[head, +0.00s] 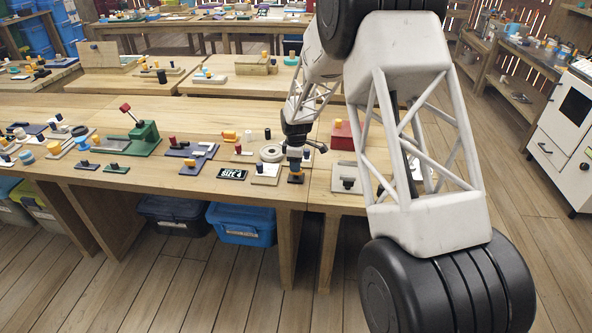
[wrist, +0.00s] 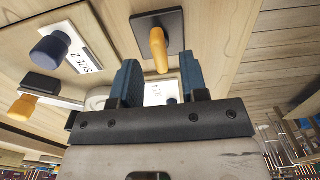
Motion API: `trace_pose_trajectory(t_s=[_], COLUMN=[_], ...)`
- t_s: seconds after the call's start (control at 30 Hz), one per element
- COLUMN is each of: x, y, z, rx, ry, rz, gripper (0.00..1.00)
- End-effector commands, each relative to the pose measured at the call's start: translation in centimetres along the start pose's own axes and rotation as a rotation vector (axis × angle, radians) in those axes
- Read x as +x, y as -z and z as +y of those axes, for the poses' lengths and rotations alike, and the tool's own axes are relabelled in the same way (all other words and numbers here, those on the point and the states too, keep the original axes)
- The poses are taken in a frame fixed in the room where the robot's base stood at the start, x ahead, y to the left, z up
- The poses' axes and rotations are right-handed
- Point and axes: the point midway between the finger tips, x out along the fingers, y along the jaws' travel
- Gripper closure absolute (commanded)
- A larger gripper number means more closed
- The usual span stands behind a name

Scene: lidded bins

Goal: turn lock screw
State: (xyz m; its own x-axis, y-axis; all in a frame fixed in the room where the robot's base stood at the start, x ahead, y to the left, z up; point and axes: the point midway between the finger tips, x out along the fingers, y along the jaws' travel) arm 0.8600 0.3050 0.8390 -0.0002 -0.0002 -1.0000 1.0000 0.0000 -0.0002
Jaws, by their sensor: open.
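A yellow-orange knob or handle (wrist: 158,47) stands on a dark square plate (wrist: 143,26) in the wrist view; it looks most like the lock screw, though I cannot be sure. My gripper (wrist: 160,68) is open, its two blue fingers on either side of the knob's lower end in the picture. I cannot tell whether they touch it. In the head view my gripper (head: 294,157) points down at the bench's front edge, over the dark plate (head: 296,180). The knob is partly hidden by the fingers there.
A blue knob (wrist: 49,49) on a white "SIZE 2" plate and another yellow piece (wrist: 22,107) lie close by. In the head view, a red box (head: 341,136) stands right of my gripper and a green lever press (head: 145,138) stands further left. Bins (head: 241,222) sit below the bench.

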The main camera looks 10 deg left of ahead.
Motion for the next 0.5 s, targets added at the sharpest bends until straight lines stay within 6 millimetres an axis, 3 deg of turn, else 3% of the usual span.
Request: trace_pose_trajectory(t_s=[0.2,0.5], x=[2.2,3.0], y=[0.0,0.0], z=[0.0,0.0], rx=[0.0,0.0], ry=[0.001,-0.001], rz=[0.0,0.0], gripper=[0.6,0.6])
